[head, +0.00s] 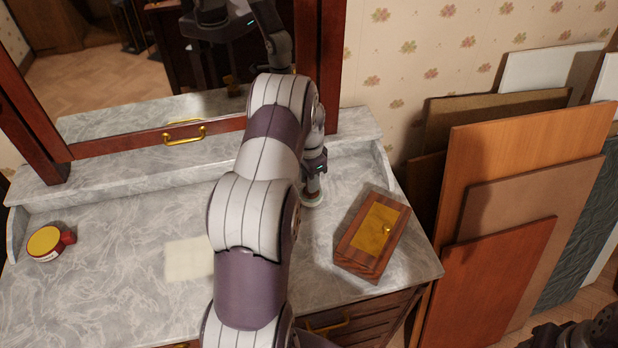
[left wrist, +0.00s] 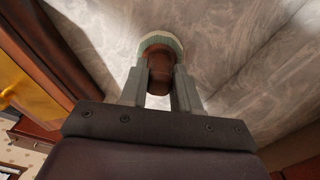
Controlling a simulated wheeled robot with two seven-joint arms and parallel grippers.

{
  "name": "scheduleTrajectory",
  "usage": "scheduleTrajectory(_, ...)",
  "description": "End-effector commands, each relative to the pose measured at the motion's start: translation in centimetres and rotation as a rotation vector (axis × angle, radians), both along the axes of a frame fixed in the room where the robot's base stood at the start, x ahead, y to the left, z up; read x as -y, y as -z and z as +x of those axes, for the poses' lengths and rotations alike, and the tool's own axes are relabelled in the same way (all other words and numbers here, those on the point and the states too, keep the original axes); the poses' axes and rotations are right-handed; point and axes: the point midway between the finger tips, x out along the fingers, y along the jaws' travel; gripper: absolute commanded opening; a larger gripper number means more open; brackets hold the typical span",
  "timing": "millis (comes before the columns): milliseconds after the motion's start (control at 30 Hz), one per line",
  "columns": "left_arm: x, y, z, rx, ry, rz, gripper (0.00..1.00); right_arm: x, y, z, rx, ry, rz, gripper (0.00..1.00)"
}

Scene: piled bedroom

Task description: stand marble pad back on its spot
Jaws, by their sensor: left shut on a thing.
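The marble pad (left wrist: 160,42) shows in the left wrist view as a pale greenish round base with a brown knob-like handle. My left gripper (left wrist: 160,92) is shut on the brown handle. In the head view the pale base (head: 313,201) shows under my left gripper (head: 314,182), at the right part of the marble dresser top, left of the wooden box. The pad looks upright with its base down. I cannot tell whether it touches the top. My left arm hides the middle of the dresser top.
A wooden box with a brass plate (head: 351,236) sits near the right edge of the dresser top (head: 110,270). A pale square patch (head: 188,258) lies left of my arm. Boards (head: 500,280) lean at the right.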

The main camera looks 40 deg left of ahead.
Motion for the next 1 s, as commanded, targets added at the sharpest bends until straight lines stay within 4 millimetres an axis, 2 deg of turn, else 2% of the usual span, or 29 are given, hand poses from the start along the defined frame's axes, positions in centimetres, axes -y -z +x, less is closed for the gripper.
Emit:
scheduleTrajectory(900,0.0,1.7,0.0,0.0,0.0,0.0,0.0,0.0,1.0,0.0,0.0,0.0,0.0,0.54)
scheduleTrajectory(933,0.0,1.7,0.0,0.0,0.0,0.0,0.34,0.0,1.0,0.0,0.0,0.0,0.0,0.54)
scheduleTrajectory(1000,0.0,1.7,0.0,0.0,0.0,0.0,0.57,0.0,1.0,0.0,0.0,0.0,0.0,0.54)
